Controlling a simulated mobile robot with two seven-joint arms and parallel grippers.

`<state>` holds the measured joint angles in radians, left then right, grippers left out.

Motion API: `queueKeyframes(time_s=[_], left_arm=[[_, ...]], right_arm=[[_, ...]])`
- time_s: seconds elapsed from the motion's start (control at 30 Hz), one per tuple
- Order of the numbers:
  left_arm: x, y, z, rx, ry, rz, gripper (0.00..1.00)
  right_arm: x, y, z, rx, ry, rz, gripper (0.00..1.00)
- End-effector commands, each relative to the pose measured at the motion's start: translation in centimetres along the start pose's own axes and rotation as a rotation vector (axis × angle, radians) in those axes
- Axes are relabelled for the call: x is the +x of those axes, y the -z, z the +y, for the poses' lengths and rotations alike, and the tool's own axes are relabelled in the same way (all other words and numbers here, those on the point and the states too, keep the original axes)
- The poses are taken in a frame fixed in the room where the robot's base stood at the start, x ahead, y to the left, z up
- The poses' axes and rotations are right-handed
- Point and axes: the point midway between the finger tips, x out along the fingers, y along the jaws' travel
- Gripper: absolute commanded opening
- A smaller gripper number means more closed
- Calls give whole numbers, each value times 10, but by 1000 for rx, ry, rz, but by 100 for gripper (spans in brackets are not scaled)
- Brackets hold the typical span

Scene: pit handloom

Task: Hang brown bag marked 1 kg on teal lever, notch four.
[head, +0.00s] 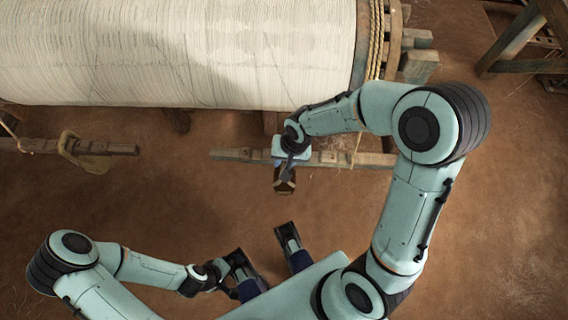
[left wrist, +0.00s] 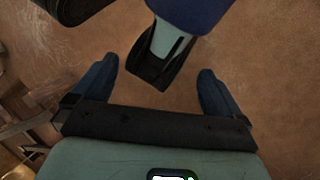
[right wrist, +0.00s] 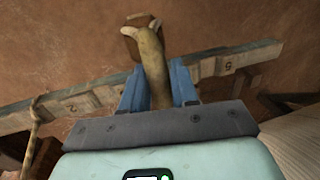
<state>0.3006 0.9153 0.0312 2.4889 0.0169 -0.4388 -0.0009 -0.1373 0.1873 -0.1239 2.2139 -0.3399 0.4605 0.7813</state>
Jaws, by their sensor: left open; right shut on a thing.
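My right gripper (head: 285,172) is shut on the brown bag (head: 285,186), at the near side of the lever (head: 330,159). In the right wrist view the bag's tan neck or strap (right wrist: 151,62) lies between the blue fingers, with a brown block-like part (right wrist: 138,32) beyond. The lever (right wrist: 228,62) runs diagonally behind the held piece. I cannot tell whether bag and lever touch. No 1 kg mark is readable. My left gripper (left wrist: 157,75) is open and empty, low over the floor.
A wide roll of cream warp (head: 180,50) fills the back, with rope at its right end. Another wooden beam (head: 110,149) at left carries a tan loop (head: 78,150). A wooden frame (head: 520,40) stands at far right. The brown floor between is clear.

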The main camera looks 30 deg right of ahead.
Motion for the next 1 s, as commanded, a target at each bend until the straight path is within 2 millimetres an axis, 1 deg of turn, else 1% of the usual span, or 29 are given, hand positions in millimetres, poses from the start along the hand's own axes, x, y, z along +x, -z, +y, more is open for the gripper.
queueKeyframes(time_s=[0.03,0.67,1.0], left_arm=[[0,0,0,0,0,1,100],[3,5,-1,-1,0,15,100],[14,24,-6,-5,2,65,100]], right_arm=[[-1,5,-1,1,3,5,0],[-1,48,-1,0,3,4,0],[15,48,2,-1,3,3,0]])
